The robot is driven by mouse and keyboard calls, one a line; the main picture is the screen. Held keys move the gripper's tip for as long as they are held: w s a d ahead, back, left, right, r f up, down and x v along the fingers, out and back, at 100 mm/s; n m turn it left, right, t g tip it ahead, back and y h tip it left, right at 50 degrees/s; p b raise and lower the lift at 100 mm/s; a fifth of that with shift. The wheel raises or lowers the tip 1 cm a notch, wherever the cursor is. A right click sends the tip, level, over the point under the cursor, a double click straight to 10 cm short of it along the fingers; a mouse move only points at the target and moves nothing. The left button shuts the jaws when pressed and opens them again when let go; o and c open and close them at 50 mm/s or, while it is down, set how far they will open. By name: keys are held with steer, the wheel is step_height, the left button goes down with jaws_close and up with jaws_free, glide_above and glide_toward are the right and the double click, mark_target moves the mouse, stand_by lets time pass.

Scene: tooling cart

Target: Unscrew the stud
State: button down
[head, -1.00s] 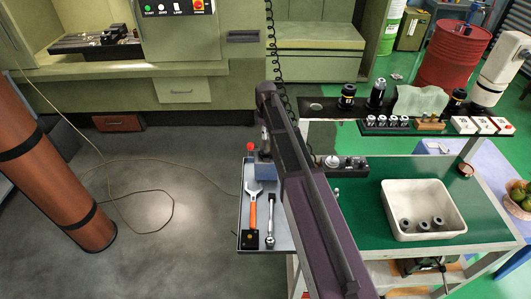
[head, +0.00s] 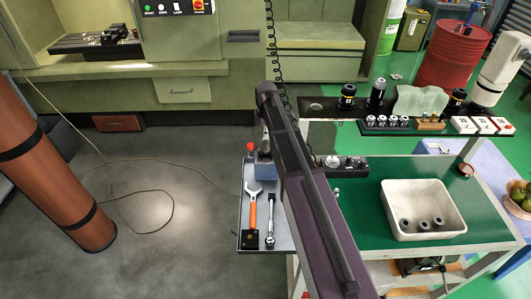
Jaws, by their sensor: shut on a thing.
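My arm reaches up from the bottom middle in the head view and bends down at its far end. My gripper (head: 266,143) is low beside the arm, mostly hidden by it, over a blue-grey block fixture (head: 263,169) with a red knob (head: 250,146). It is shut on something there. The stud is not clearly visible; the gripper and arm cover the spot. The fixture stands at the back of a grey side tray (head: 284,235) of the cart.
An orange-handled wrench (head: 252,211) and a ratchet (head: 270,222) lie on the side tray. A white bin (head: 458,200) with grey rings stands on the green cart top (head: 365,208). A raised shelf (head: 384,129) carries tool holders and small boxes. Grey floor lies open left of the tray.

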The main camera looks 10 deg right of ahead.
steer(key=shift+n, duration=0.4)
steer(key=c, duration=0.5)
jaws_free()
steer(key=shift+c, duration=0.2)
steer(key=shift+m, duration=0.4)
steer(key=m, duration=0.5)
steer(key=shift+m, duration=0.4)
steer(key=m, duration=0.5)
steer(key=shift+m, duration=0.3)
